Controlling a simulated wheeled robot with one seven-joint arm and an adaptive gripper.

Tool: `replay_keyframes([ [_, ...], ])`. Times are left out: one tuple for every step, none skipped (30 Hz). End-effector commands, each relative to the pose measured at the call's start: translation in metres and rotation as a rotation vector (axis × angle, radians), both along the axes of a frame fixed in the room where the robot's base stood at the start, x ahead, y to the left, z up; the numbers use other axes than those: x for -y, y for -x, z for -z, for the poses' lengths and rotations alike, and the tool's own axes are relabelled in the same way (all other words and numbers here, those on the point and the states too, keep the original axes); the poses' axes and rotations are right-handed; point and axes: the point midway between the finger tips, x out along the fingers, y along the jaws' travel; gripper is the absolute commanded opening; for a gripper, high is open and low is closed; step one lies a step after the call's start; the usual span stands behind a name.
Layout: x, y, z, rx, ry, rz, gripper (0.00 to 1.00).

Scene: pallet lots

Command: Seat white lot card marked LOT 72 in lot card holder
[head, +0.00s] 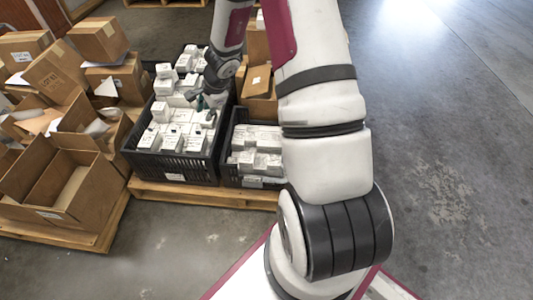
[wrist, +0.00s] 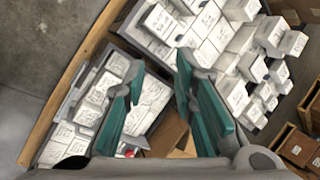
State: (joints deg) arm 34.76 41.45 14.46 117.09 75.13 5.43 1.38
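My gripper (wrist: 160,78) is open, with its teal fingers spread and nothing seen held between them. In the head view my gripper (head: 204,101) is small and hangs over the larger black crate (head: 172,163). I cannot pick out the card marked LOT 72, as the print on the white pieces is too small to read. A white label (head: 175,177) is on the front of the larger crate, and another pale label (head: 262,181) is low on the smaller crate. I cannot tell whether either is the lot card holder.
White boxes (head: 185,115) fill the larger crate; more white boxes (head: 257,145) fill the smaller black crate. Both stand on a wooden pallet (head: 205,194). Open brown cartons (head: 60,190) crowd the left pallet. Grey floor (head: 455,130) at right is clear.

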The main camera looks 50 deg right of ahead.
Motion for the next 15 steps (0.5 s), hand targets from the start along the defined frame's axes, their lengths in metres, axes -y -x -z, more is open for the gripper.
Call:
replay_keyframes([
  [-0.018,-0.005,-0.032,0.042,0.016,-0.095,0.25],
  [-0.029,-0.005,-0.048,0.061,0.022,-0.151,0.25],
  [-0.044,-0.004,-0.068,0.083,0.029,-0.225,0.25],
  [-0.055,-0.002,-0.083,0.099,0.035,-0.281,0.25],
  [-0.066,0.000,-0.097,0.113,0.041,-0.337,0.25],
  [-0.080,0.006,-0.115,0.128,0.050,-0.410,0.25],
  [-0.091,0.012,-0.129,0.138,0.058,-0.464,0.25],
  [-0.102,0.018,-0.141,0.146,0.065,-0.518,0.25],
  [-0.116,0.028,-0.157,0.155,0.075,-0.590,0.25],
  [-0.126,0.036,-0.168,0.160,0.083,-0.642,0.25],
  [-0.135,0.045,-0.179,0.164,0.091,-0.696,0.25],
  [-0.147,0.059,-0.192,0.165,0.102,-0.764,0.25],
  [-0.156,0.070,-0.202,0.165,0.112,-0.815,0.25],
  [-0.164,0.081,-0.211,0.164,0.122,-0.866,0.25],
  [-0.173,0.097,-0.222,0.160,0.135,-0.931,0.25],
])
